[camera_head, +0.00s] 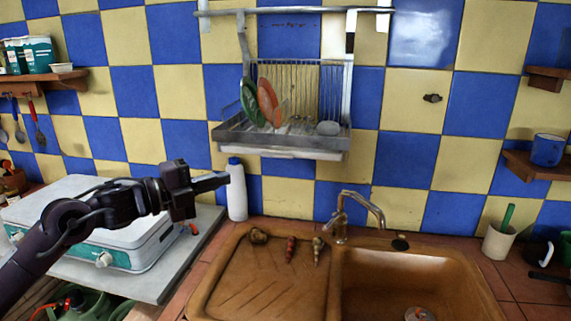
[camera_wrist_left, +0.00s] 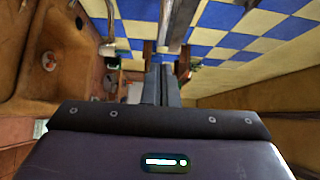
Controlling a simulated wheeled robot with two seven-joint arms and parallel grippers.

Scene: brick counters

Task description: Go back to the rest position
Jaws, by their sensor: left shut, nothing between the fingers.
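My left gripper (camera_head: 210,183) reaches in from the left in the head view. It is shut and empty, its fingers pointing right. Its tips are in front of or beside the white bottle (camera_head: 237,190); I cannot tell whether they touch. In the left wrist view, the shut fingers of my left gripper (camera_wrist_left: 161,84) point away from the camera. My right gripper is not in view.
A brown sink (camera_head: 400,285) with a drainboard (camera_head: 262,285) holding small items lies ahead. A dish rack (camera_head: 285,125) with plates hangs on the tiled wall. A white stove (camera_head: 130,235) is below my left arm. A blue mug (camera_head: 547,150) stands on the right shelf.

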